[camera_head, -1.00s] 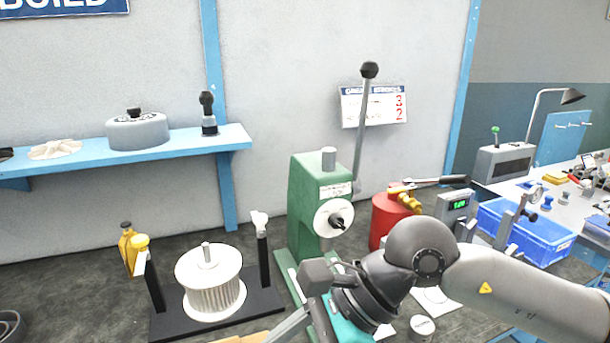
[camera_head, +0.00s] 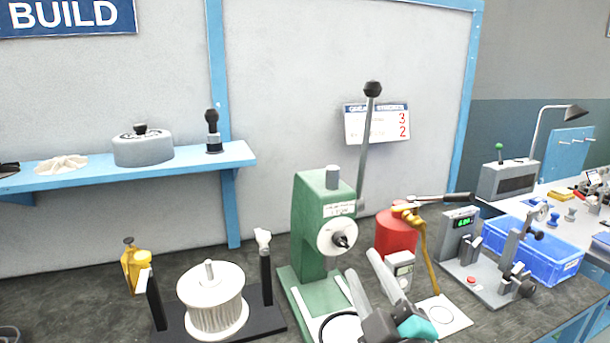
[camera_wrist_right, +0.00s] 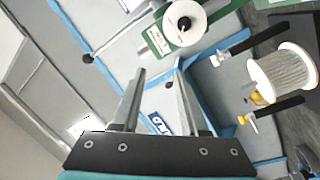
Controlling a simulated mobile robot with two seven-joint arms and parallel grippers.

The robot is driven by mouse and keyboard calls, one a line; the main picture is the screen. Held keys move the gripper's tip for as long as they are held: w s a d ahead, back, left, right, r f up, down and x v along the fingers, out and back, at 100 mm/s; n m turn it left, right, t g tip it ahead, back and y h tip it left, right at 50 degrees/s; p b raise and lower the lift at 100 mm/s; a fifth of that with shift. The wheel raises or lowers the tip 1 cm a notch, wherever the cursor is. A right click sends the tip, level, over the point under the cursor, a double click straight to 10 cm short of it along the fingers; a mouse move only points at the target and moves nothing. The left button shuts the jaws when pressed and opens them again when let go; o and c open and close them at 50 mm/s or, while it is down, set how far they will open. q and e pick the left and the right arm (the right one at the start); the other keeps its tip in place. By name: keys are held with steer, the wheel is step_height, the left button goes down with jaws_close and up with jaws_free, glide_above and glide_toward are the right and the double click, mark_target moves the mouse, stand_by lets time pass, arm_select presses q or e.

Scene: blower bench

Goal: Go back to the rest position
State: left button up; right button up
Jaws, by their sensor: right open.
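My right gripper (camera_head: 364,264) is at the bottom centre of the head view, with its fingers pointing up and apart. It is open, and nothing shows between the fingers. In the head view it overlaps the front of the green press (camera_head: 322,215). In the right wrist view the open gripper (camera_wrist_right: 160,72) has two separate grey fingers against the wall and bench, holding nothing. My left gripper is in neither view.
A white finned wheel (camera_head: 213,300) sits on a black stand at the left of the bench. A red can (camera_head: 397,235), a gauge stand (camera_head: 459,238) and a blue bin (camera_head: 545,258) are at the right. A blue shelf (camera_head: 200,163) runs along the wall.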

steer(key=s+d+f+m+g+h, duration=0.2)
steer(key=f+m+g, duration=0.1)
steer(key=f, duration=0.3)
steer(key=s+d+f+m+g+h, duration=0.1)
steer(key=d+f+m+g, duration=0.15)
steer(key=f, duration=0.25)
steer(key=s+d+f+m+g, duration=0.1)
steer(key=s+f+m+g, duration=0.1)
steer(key=s+f+g, duration=0.5)
steer(key=s+d+f+m+g, duration=0.2)
steer(key=s+f+m+g, duration=0.1)
steer(key=s+f, duration=0.85)
steer(key=s+f+g, duration=0.1)
steer(key=s+f, duration=0.2)
steer(key=f, duration=1.8)
steer(key=s+d+f+g, duration=0.1)
steer(key=s+d+f, duration=0.1)
steer(key=s+f, duration=1)
steer(key=shift+s+d+f+n, duration=0.2)
steer(key=shift+s+d+n, duration=0.2)
steer(key=shift+s, duration=1.1)
steer(key=shift+g, duration=0.25)
